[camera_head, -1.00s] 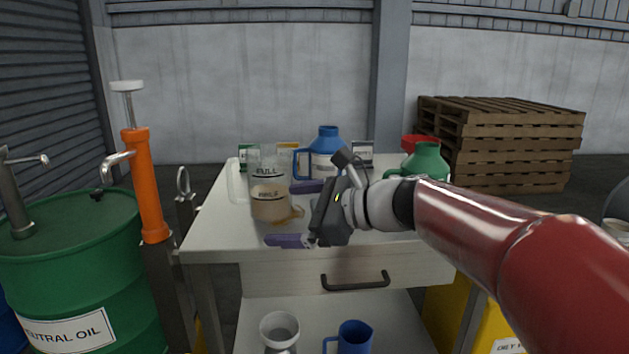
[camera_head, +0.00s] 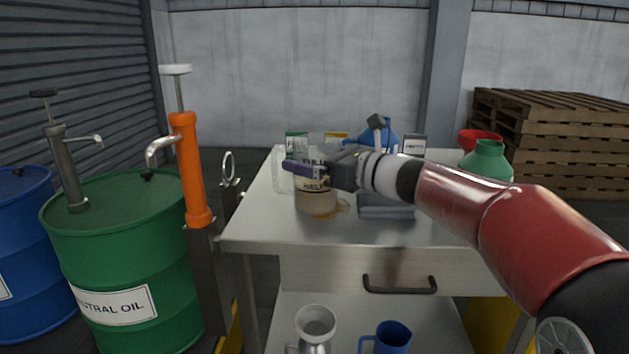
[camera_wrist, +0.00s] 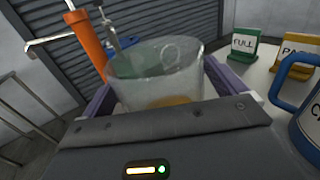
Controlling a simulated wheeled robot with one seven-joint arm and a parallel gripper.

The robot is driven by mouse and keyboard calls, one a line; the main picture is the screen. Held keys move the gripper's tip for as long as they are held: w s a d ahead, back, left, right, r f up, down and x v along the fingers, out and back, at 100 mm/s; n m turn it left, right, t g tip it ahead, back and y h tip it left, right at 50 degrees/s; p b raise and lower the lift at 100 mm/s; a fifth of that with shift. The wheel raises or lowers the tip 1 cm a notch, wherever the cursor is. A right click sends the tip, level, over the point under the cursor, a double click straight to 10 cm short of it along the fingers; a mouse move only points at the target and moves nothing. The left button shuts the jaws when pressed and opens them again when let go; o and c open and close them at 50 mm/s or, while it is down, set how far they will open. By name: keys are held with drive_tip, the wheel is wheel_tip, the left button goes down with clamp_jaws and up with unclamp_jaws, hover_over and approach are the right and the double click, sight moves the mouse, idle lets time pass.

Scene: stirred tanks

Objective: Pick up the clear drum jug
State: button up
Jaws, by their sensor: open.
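The clear drum jug (camera_head: 316,203) stands upright on the white table, with FULL and HALF marks and tan liquid in its lower part. My gripper (camera_head: 303,170) is level with the jug's upper part. One purple finger crosses in front of the jug in the head view; the other finger is hidden there. In the wrist view, the clear jug (camera_wrist: 155,70) sits between the two spread purple fingers of my gripper (camera_wrist: 160,88), one on each side. The jaws are open. Contact with the jug's wall cannot be told.
A blue jug (camera_head: 383,133) stands behind my gripper. Label cards (camera_head: 297,142), a grey tray (camera_head: 387,206), a green jug (camera_head: 487,160) and a red funnel (camera_head: 479,139) are on the table. An orange pump (camera_head: 188,170) and green drum (camera_head: 125,235) stand left.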

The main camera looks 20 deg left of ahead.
drive_tip(key=c, duration=1.4)
drive_tip(key=shift+c, duration=0.4)
drive_tip(key=shift+r, duration=0.15)
